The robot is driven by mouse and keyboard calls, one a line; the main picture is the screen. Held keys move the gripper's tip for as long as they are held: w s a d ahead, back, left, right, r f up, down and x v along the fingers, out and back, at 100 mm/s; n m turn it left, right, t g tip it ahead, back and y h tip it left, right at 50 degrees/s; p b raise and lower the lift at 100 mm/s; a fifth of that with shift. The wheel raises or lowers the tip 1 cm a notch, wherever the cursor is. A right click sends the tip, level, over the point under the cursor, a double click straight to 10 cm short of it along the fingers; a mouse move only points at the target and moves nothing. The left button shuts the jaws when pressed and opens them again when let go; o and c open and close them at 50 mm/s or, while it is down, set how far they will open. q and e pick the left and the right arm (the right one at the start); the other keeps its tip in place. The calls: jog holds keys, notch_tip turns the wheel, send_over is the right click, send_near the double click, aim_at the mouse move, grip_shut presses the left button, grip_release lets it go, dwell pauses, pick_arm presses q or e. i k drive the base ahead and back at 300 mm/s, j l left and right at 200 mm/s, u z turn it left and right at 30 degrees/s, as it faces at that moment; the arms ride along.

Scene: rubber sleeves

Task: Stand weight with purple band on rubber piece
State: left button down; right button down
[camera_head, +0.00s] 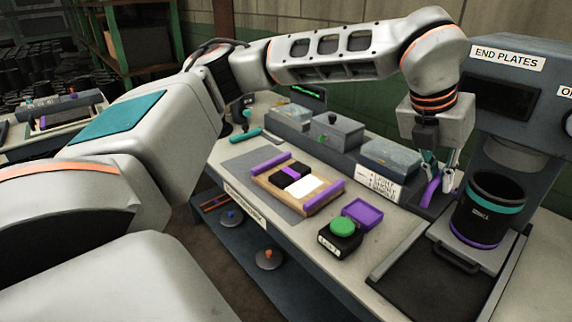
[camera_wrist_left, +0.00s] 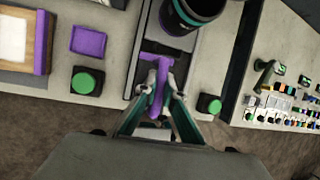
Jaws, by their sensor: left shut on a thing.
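My left gripper (camera_head: 440,178) is shut on a slim purple piece (camera_head: 431,192), which also shows between the fingertips in the left wrist view (camera_wrist_left: 157,100). A black cylinder (camera_head: 484,208) with a teal band and a purple ring at its foot stands upright on the machine, just right of the gripper. It also shows at the top of the left wrist view (camera_wrist_left: 190,18). I cannot tell which thing is the weight with the purple band, or whether the purple piece is the rubber piece. A square purple tray (camera_head: 362,213) lies on the bench. My right gripper is not in view.
A wooden frame with purple end bars (camera_head: 325,199) holds black and white pieces. A green button box (camera_head: 341,233) stands at the bench's front. Grey boxes (camera_head: 338,135) line the back. The END PLATES machine (camera_head: 520,125) rises at right.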

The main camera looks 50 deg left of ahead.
aim_at(291, 172)
jog(key=j, duration=1.1)
jog(key=i+j, duration=0.15)
jog(key=j, duration=0.95)
